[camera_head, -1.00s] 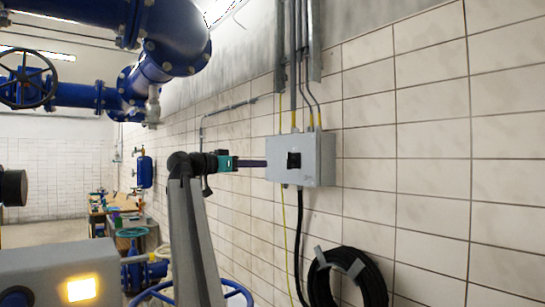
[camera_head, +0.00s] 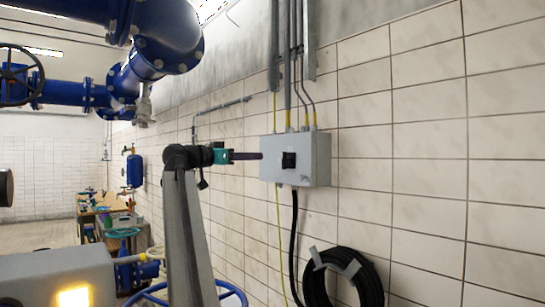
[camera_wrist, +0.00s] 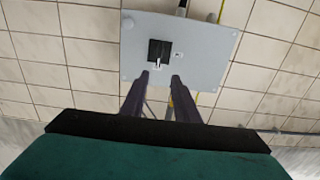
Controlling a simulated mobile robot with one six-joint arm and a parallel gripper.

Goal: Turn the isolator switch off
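The isolator switch is a grey wall box (camera_head: 312,172) with a black square switch (camera_head: 289,160) on its front. In the wrist view the box (camera_wrist: 200,57) shows from the front, and its black switch (camera_wrist: 159,46) has a small pale lever or mark at its lower edge. My gripper (camera_head: 262,155) is level with the switch in the head view, its fingers pointing at the box front. In the wrist view my gripper (camera_wrist: 160,75) is open and empty. Its two fingertips lie just below the switch in the picture, one to each side of the lever, with no contact visible.
Conduits (camera_head: 295,70) enter the box from above. A black cable (camera_head: 294,240) hangs below it, beside a coiled black hose (camera_head: 372,283) on the tiled wall (camera_head: 425,130). Large blue pipes (camera_head: 165,40) run overhead at left. A cluttered bench (camera_head: 112,212) stands farther back.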

